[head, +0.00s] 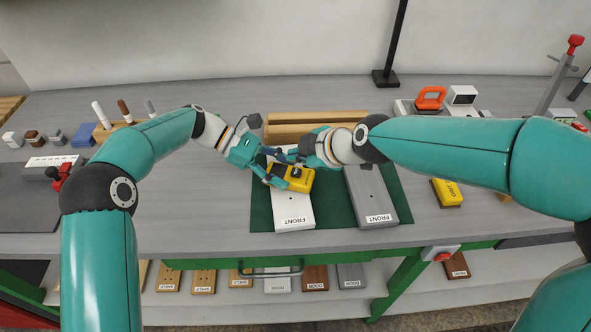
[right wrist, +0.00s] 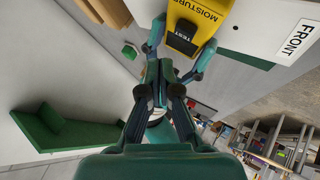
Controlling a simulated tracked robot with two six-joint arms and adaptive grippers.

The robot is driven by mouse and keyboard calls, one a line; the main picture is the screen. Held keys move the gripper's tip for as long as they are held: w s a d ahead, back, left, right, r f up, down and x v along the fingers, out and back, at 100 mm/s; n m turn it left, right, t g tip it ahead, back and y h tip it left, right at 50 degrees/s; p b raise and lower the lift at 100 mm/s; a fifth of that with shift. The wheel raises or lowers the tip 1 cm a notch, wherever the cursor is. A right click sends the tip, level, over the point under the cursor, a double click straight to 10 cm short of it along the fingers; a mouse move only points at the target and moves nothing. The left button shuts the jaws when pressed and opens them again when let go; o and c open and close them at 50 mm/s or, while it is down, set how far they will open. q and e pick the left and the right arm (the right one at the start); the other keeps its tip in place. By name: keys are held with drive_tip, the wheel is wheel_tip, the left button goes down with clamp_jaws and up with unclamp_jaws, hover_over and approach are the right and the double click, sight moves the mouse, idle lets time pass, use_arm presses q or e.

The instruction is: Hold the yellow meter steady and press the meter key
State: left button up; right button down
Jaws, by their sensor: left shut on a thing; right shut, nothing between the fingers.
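The yellow meter (head: 298,180) lies over the white board marked FRONT (head: 292,212). My left gripper (head: 277,176) is shut on the meter from the left. In the right wrist view the meter (right wrist: 204,14) reads MOISTURE and carries a black key marked TEST (right wrist: 183,38), with gripper fingers on both sides of its body. My right gripper (head: 291,157) is shut and empty, just behind the meter in the head view. Its fingertips (right wrist: 160,66) are close to the key in the right wrist view; I cannot tell whether they touch it.
A grey board marked FRONT (head: 371,200) lies to the right on the green mat (head: 262,208). Wooden bars (head: 335,117) lie behind. Another yellow object (head: 447,192) lies further right. A red-buttoned box (head: 440,253) sits at the front edge. Boards fill the shelf below.

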sight(298, 173)
drive_tip(key=shift+f, duration=0.9)
drive_tip(key=shift+f, duration=0.1)
idle(0.8)
drive_tip(key=shift+f, duration=0.25)
drive_tip(key=shift+f, duration=0.5)
idle(0.5)
drive_tip(key=shift+r, duration=0.95)
drive_tip(key=shift+r, duration=2.55)
